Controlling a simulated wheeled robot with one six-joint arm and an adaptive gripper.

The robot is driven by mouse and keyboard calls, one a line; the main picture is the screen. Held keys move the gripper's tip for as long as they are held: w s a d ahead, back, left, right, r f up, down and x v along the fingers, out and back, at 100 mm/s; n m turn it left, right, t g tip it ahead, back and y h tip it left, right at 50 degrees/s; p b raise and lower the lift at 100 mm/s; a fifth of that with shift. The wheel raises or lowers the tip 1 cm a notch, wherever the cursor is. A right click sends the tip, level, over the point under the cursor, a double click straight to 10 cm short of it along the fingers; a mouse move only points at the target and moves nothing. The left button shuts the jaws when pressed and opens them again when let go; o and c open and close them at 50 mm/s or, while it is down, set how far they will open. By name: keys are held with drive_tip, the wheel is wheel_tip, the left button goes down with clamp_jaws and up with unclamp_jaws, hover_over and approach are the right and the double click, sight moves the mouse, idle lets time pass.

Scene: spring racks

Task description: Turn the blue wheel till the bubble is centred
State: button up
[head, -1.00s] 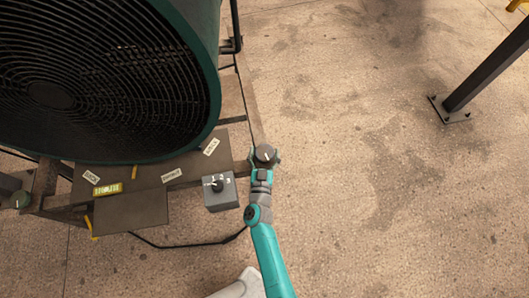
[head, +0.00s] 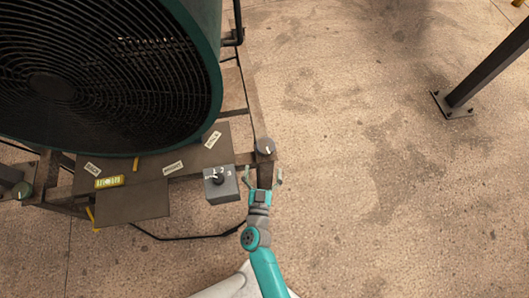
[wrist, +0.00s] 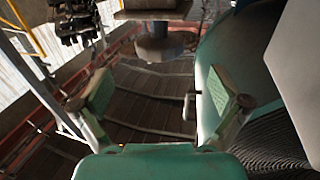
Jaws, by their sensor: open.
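A yellow level vial (head: 109,182) lies on the dark plate below the big fan in the head view. A pale patch shows near its middle, but it is too small to tell exactly where the bubble sits. A grey round knob (head: 265,146) with a white mark is at the right end of the frame. A greenish knob (head: 20,190) is at the far left end. No wheel looks clearly blue. My gripper (head: 263,177) is open and empty, just below the grey knob and apart from it. In the wrist view my spread fingers (wrist: 163,97) face a grey disc (wrist: 160,45).
A grey selector box (head: 222,190) marked with numbers stands left of my gripper. The fan (head: 100,80) fills the upper left. Several paper labels lie on the plate (head: 130,203). A black cable (head: 185,238) runs on the floor. A dark post (head: 480,75) stands at right. Floor between is clear.

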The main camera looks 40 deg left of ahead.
drive_tip(key=shift+v, duration=1.45)
drive_tip(key=s+d+r+m+t+h, duration=0.1)
drive_tip(key=s+d+r+h, duration=0.15)
drive_tip(key=d, duration=0.95)
drive_tip(key=s+d+r+m+t+h, duration=0.1)
drive_tip(key=s+d+r, duration=0.15)
drive_tip(key=d, duration=1.05)
drive_tip(key=s+d+r+m+g+h, duration=0.2)
drive_tip(key=s+d+r+m+h, duration=0.2)
drive_tip(key=s+d+r, duration=0.9)
wheel_tip(320, 180, up, 4)
drive_tip(key=shift+s+d+f+h, duration=0.15)
drive_tip(key=shift+s+h, duration=1)
drive_tip(key=shift+s, duration=0.1)
drive_tip(key=shift+c, duration=0.3)
